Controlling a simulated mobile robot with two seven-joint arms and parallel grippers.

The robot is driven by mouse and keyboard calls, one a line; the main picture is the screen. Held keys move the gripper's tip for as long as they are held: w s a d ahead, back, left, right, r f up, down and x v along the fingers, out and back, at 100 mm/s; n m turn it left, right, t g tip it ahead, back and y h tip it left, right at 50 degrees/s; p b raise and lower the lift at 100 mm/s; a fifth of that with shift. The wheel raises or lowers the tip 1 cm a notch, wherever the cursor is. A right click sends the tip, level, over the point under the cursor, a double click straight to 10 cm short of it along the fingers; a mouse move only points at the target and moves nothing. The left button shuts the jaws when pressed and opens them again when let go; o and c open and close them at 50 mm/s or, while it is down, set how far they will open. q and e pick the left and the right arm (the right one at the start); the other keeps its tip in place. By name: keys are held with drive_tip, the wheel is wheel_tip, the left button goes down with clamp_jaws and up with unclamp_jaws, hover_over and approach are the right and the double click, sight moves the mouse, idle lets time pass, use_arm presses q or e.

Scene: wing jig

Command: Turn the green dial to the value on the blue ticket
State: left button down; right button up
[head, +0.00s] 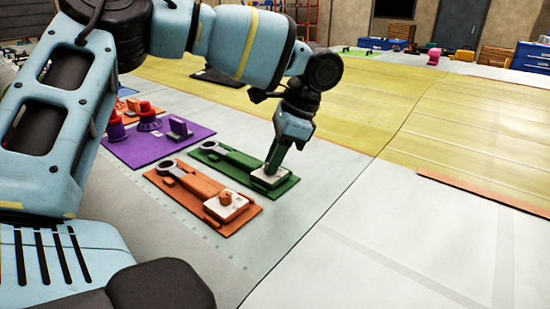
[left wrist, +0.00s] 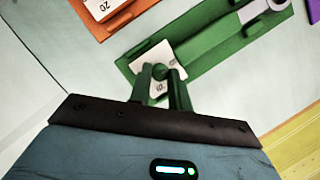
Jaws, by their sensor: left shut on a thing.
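The green dial stands on a green board (head: 212,160) at mid-left in the head view, and its white face (head: 268,181) lies under my left gripper (head: 270,172). In the left wrist view, the two green fingers of the left gripper (left wrist: 161,80) are shut on the dial's green knob (left wrist: 161,71). The white face (left wrist: 174,54) shows small dark numbers around the knob, too small and too covered to read with certainty. The blue ticket cannot be made out in either view. My right gripper is not in view.
An orange board (head: 160,182) with a similar dial (head: 225,198) and wrench-shaped part lies close beside the green one. A purple board (head: 150,153) with purple and red knobs lies beyond. The pale surface (head: 330,220) to the right is clear.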

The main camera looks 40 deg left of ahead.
sight(288, 172)
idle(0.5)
use_arm(q)
drive_tip(key=c, duration=1.6)
unclamp_jaws()
drive_tip(key=shift+o, duration=0.2)
drive_tip(key=shift+r, duration=0.1)
drive_tip(key=v, duration=0.7)
drive_tip(key=shift+w+r+b, duration=0.2)
drive_tip(key=shift+r+b, duration=0.05)
drive_tip(key=shift+b, duration=0.15)
drive_tip(key=shift+f, duration=0.1)
